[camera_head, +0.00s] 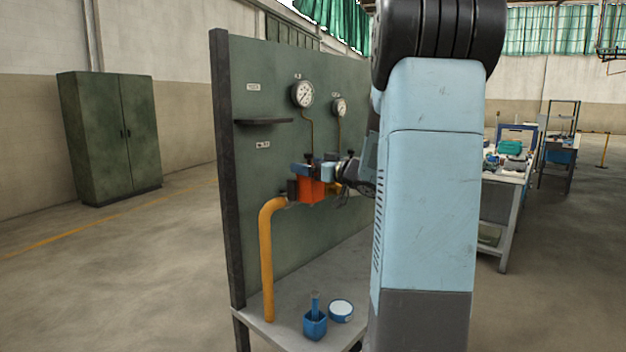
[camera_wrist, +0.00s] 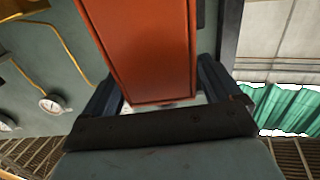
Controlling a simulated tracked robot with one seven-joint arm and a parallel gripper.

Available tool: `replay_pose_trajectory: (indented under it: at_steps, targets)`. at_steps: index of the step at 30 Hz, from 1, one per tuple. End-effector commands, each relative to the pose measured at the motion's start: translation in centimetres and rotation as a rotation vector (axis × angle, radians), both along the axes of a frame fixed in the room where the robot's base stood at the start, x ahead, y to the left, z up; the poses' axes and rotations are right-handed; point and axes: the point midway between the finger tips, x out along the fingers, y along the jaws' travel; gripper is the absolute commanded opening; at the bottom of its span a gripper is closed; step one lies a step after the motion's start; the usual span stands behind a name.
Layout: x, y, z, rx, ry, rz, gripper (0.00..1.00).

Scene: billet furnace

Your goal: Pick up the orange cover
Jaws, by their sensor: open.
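The orange cover (camera_head: 312,191) is a boxy block at the pipe run in front of the green panel, beside the top of the yellow pipe. In the wrist view the orange cover (camera_wrist: 150,50) fills the upper middle. My gripper (camera_wrist: 160,78) is open, with one dark finger to the left of the cover and one to the right. In the head view my gripper (camera_head: 308,168) is at the cover's upper edge, coming from the right. Whether the fingers touch the cover cannot be told. My arm hides what lies right of the cover.
The green panel (camera_head: 265,90) carries gauges (camera_head: 303,94), thin pipes and a small shelf (camera_head: 263,122). The thick yellow pipe (camera_head: 267,265) rises from the grey bench (camera_head: 285,335).

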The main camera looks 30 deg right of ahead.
Motion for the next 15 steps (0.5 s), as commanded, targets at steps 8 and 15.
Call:
replay_pose_trajectory:
  at_steps: [8, 15]
  targets:
    - [0.45, 0.14, 0.02, 0.000, 0.000, -0.001, 0.92]
    - [0.42, 0.10, 0.01, 0.000, 0.000, -0.001, 0.69]
